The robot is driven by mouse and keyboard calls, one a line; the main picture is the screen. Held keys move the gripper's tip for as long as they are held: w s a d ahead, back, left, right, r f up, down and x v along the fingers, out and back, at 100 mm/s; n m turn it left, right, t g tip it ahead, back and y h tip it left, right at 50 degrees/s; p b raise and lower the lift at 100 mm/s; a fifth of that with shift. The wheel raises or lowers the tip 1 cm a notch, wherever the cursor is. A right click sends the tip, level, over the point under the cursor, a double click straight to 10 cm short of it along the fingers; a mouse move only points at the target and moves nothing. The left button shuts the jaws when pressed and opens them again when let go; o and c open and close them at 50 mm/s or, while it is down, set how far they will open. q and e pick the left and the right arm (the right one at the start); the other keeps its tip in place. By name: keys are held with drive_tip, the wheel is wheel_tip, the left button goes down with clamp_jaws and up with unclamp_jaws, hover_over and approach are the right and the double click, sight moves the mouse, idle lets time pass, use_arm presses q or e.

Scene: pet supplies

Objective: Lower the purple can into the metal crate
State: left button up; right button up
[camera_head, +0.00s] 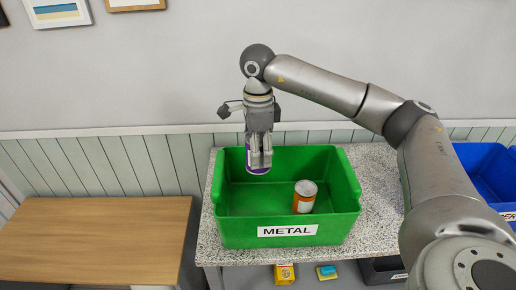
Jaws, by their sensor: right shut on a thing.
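The purple can (251,156) is held by my right gripper (260,160), which points straight down and is shut on it. The gripper's fingers hide part of the can. The can is over the back left part of the green crate labelled METAL (230,234), with its lower end against the crate's inside in the picture. I cannot tell exactly how deep it sits relative to the rim. An orange can (304,197) stands upright inside the crate, to the right of the purple can and apart from it. My left gripper is out of view.
The crate stands on a speckled table (378,215). A blue crate (486,172) is at the right, behind my right arm. A wooden table (95,240) at the left is bare. Yellow (284,274) and blue-yellow (327,272) items and a dark crate (381,271) are below.

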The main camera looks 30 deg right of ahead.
wheel_tip(320, 180, down, 14)
drive_tip(key=b, duration=0.9)
drive_tip(key=shift+b, duration=0.35)
idle(1.1)
drive_tip(key=shift+f+b, duration=1.2)
drive_tip(key=shift+f, duration=0.5)
idle(1.0)
drive_tip(key=o, duration=1.1)
drive_tip(key=shift+c, duration=0.2)
wheel_tip(320, 180, up, 12)
drive_tip(key=shift+r, duration=0.1)
